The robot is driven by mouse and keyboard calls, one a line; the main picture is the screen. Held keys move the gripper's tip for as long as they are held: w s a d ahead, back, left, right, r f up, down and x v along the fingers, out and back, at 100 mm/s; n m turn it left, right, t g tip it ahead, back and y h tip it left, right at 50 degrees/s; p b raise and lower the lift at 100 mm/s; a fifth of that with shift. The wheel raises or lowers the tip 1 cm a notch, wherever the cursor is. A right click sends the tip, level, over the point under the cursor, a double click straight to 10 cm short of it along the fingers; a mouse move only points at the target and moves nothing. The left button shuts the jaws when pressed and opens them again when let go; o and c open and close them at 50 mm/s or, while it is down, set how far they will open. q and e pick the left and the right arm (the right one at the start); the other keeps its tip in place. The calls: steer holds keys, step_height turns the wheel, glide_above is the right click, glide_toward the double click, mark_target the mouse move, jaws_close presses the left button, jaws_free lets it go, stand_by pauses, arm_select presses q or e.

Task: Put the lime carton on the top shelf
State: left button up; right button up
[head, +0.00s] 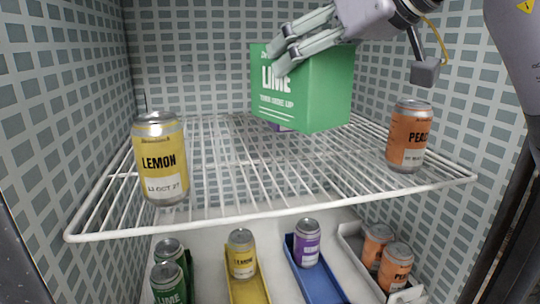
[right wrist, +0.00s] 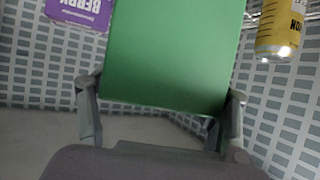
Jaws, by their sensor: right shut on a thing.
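The green lime carton (head: 325,85) is held above the white wire top shelf (head: 225,160), near its back middle. My right gripper (head: 279,50) comes in from the upper right and is shut on the carton. The right wrist view shows the carton (right wrist: 170,50) between the two fingers of my right gripper (right wrist: 160,103). In the head view the carton's lower edge overlaps the shelf wires; I cannot tell whether it touches them. My left gripper is not in view.
A yellow lemon can (head: 160,160) stands front left on the shelf and an orange peach can (head: 408,136) at the right. A purple berry carton (right wrist: 80,12) is mostly hidden behind the lime carton. Below, several cans stand in coloured trays, including a yellow tray (head: 248,291) and blue tray (head: 318,286).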

mark_target(308, 124)
steer(key=shift+w+a+f, duration=0.25)
steer(key=shift+f, duration=0.35)
steer(key=shift+w+a+f, duration=0.2)
steer(key=shift+f, duration=0.35)
steer(key=f, duration=0.1)
steer(key=s+d+f, duration=0.1)
steer(key=f, duration=0.1)
steer(key=shift+s+d+f+p, duration=0.2)
steer(key=shift+d+f+p, duration=0.05)
steer(key=shift+f+p, duration=0.1)
steer(key=f, duration=0.3)
steer(key=shift+w+a+f+p, duration=0.15)
steer(key=shift+w+a+p, duration=0.15)
steer(key=shift+a, duration=0.1)
steer(key=shift+f, duration=0.15)
steer(key=shift+s+d, duration=0.15)
steer(key=shift+d, duration=0.05)
steer(key=o, duration=1.8)
steer(key=shift+a+f, duration=0.1)
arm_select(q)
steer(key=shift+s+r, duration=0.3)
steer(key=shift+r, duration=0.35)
arm_select(e)
steer(key=shift+o, duration=0.2)
